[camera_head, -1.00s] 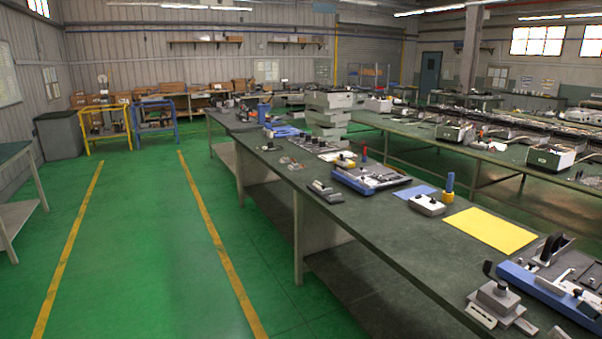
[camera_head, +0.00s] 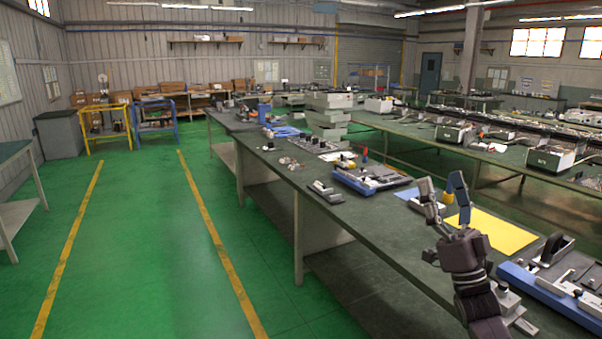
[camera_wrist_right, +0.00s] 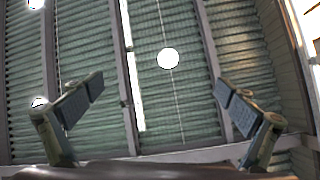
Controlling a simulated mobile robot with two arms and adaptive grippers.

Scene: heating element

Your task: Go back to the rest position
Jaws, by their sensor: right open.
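My right gripper (camera_head: 444,203) stands upright in the head view at the lower right, in front of the workbench (camera_head: 300,195) and partly covering the yellow sheet (camera_head: 505,236). Its two fingers point up and are spread apart with nothing between them. In the right wrist view the open fingers (camera_wrist_right: 160,102) frame only the ceiling and its lights. My left gripper is not in view.
A blue fixture (camera_head: 555,290) lies on the bench at the right, with a grey block device partly hidden behind my right arm. Another blue fixture (camera_head: 370,180) sits farther along the bench. The green floor (camera_head: 140,240) at the left is clear.

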